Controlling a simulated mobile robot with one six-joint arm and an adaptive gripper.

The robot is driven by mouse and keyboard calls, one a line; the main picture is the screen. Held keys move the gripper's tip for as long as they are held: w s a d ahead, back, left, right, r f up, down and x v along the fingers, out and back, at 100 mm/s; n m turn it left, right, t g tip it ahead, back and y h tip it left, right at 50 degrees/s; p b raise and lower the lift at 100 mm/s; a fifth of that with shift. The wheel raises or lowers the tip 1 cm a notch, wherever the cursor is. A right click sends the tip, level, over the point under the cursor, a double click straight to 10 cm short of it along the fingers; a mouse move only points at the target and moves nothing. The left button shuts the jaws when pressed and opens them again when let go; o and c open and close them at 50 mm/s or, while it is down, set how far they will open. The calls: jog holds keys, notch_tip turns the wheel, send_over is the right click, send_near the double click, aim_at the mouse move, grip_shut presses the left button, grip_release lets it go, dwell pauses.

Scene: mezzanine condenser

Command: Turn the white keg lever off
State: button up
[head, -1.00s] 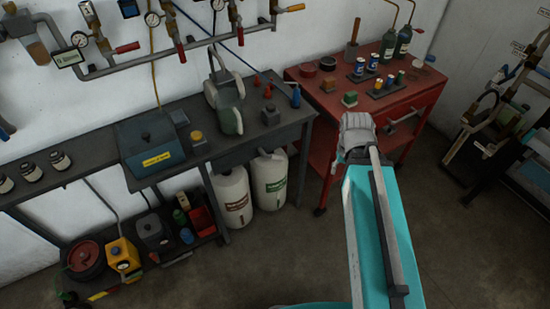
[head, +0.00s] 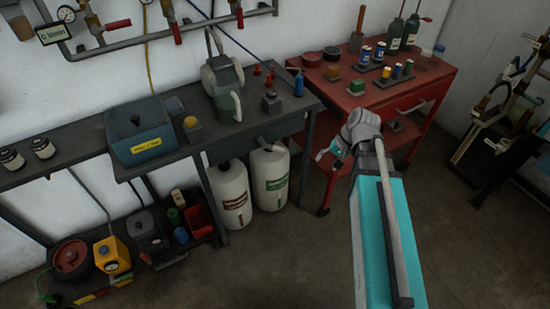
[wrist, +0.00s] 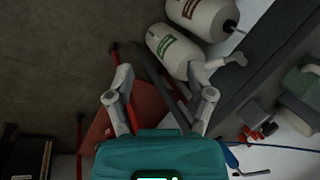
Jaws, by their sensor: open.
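Two white kegs stand on the floor under the dark bench in the head view. The keg with the green label (head: 270,178) is on the right, nearer my gripper, and also shows in the wrist view (wrist: 172,50). The keg with the brown-red label (head: 230,195) is on the left and also shows in the wrist view (wrist: 200,14). A grey lever-like piece (head: 266,143) sits at the top of the green-label keg and appears in the wrist view (wrist: 234,60). My gripper (wrist: 165,85) is open and empty, apart from both kegs. It shows partly in the head view (head: 326,153).
The dark bench (head: 175,172) overhangs the kegs and carries a blue-grey box (head: 138,132). A red cart (head: 425,92) with small bottles and cans stands to the right. A low shelf with tools is at the lower left. The floor in front is clear.

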jog(key=w+a+f+m+y+b, duration=0.5)
jog(key=w+f+b, duration=0.4)
jog(key=b, duration=0.6)
jog(key=m+t+y+b, duration=0.35)
jog(key=y+b, duration=0.45)
jog(key=b, duration=0.9)
send_near(279, 149)
jog(key=w+v, duration=0.1)
jog(key=v, duration=0.1)
jog(key=shift+s+d+f+m+g+b, duration=0.2)
jog(key=shift+s+d+m+g+b, duration=0.1)
jog(key=shift+d+m+g, duration=0.1)
jog(key=shift+a, duration=0.1)
jog(key=a, duration=0.4)
jog(key=w+a, duration=0.1)
jog(key=a, duration=0.4)
jog(key=w+a, duration=0.1)
jog(key=a, duration=0.3)
jog(key=shift+w+a, duration=0.25)
grip_shut()
